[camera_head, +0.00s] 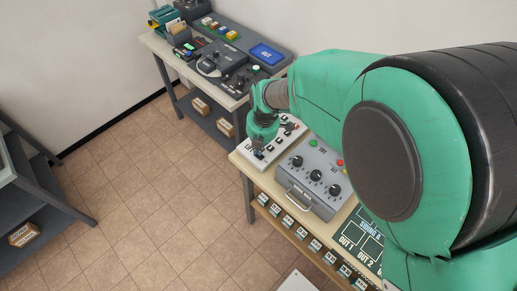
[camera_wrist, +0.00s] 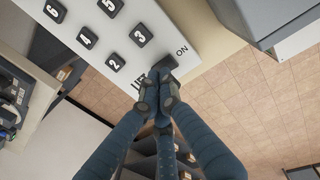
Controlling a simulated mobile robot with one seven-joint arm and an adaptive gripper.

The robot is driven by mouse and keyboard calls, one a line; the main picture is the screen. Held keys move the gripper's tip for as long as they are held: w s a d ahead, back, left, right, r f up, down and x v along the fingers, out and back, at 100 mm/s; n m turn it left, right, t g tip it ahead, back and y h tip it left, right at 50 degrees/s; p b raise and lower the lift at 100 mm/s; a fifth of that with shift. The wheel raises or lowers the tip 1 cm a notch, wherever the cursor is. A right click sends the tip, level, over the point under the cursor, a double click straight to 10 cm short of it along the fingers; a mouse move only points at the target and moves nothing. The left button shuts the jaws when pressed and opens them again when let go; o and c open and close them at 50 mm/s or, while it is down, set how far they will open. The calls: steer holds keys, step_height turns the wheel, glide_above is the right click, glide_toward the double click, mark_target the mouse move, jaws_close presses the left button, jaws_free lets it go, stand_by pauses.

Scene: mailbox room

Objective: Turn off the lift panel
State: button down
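The lift panel is a white slab with dark numbered buttons. It lies at the table's left end in the head view (camera_head: 264,166) and fills the upper middle of the wrist view (camera_wrist: 90,48). A dark switch (camera_wrist: 167,62) sits by its edge, next to the word ON. My gripper (camera_wrist: 157,84) has its blue fingers drawn together, with the tips right at the switch. I cannot tell whether they touch it. The fingertips hide part of the switch and of the LIFT lettering. In the head view my gripper (camera_head: 258,151) points down over the panel's near end.
A grey control box (camera_head: 312,170) with knobs and a front handle stands right beside the panel. Another table (camera_head: 160,43) with devices is behind, and a dark shelf (camera_head: 40,180) is at left. The tiled floor (camera_head: 140,180) between them is clear.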

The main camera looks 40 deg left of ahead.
step_height(320, 180, up, 13)
steer(key=a+p, duration=0.1)
steer(key=p, duration=0.2)
steer(key=shift+a, duration=0.3)
stand_by(0.5)
steer(key=w+d+r+m+t, duration=0.1)
steer(key=w+d+r+m, duration=0.4)
steer(key=d, duration=0.3)
steer(key=w+d+r+m, duration=0.4)
steer(key=d+r, duration=0.3)
steer(key=d, duration=0.2)
steer(key=w+d+r+m+t, duration=0.1)
steer(key=d+r+m, duration=0.3)
steer(key=d, duration=0.5)
steer(key=w+d+r+m+t, duration=0.1)
steer(key=d+r+m, duration=0.3)
steer(key=d, duration=0.4)
steer(key=s+d+r+m+t, duration=0.1)
steer(key=s+d+m, duration=0.4)
steer(key=d, duration=0.4)
steer(key=s+d+r+m+h, duration=0.1)
steer(key=s+d+m, duration=0.4)
steer(key=d+m, duration=0.2)
steer(key=s+d+m+t, duration=0.1)
steer(key=s+d+m, duration=0.4)
steer(key=d, duration=0.6)
steer(key=shift+d+r+m+t, duration=0.3)
steer(key=shift+r+m, duration=0.1)
steer(key=shift+m, duration=0.6)
